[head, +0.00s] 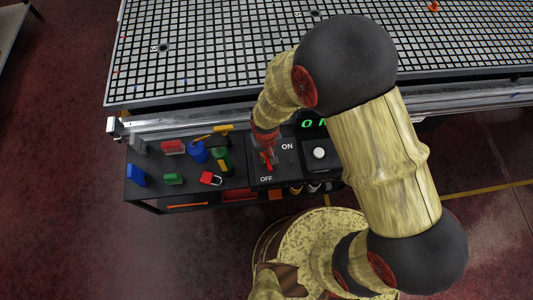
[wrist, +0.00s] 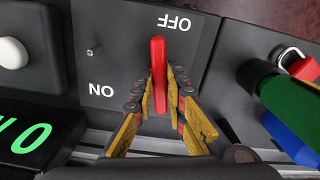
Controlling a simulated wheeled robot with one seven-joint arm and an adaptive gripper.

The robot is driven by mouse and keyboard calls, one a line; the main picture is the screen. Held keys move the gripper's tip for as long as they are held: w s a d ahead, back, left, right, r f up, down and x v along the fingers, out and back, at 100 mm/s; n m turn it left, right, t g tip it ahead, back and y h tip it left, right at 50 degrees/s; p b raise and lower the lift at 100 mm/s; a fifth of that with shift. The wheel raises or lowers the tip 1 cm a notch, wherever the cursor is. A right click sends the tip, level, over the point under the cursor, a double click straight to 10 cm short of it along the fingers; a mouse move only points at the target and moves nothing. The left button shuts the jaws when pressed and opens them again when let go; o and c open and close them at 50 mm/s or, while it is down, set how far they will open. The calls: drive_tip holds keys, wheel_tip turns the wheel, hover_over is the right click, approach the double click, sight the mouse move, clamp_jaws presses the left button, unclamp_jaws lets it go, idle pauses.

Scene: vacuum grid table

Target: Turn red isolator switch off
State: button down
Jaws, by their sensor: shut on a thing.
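The red isolator switch handle (head: 268,164) sits on a dark panel (head: 286,163) marked ON to the upper right and OFF below. In the wrist view the same handle (wrist: 158,50) is a long red bar lined up toward the OFF mark, with the ON mark off to its lower left. My gripper (wrist: 161,78) is shut on the handle, one finger on each side. In the head view my gripper (head: 266,148) reaches down onto the panel from above and hides part of the handle.
A white round button (head: 319,153) and a green-lit display (head: 313,123), partly hidden by my arm, are to the right. A red padlock (head: 210,178), a green-and-black item (head: 222,158) and several small coloured items lie left. A grid table (head: 200,60) stands behind.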

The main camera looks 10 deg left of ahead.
drive_tip(key=shift+a+m+p, duration=0.15)
drive_tip(key=shift+m+p, duration=0.15)
drive_tip(key=shift+m, duration=0.9)
drive_tip(key=c, duration=1.8)
unclamp_jaws()
wheel_tip(320, 180, up, 12)
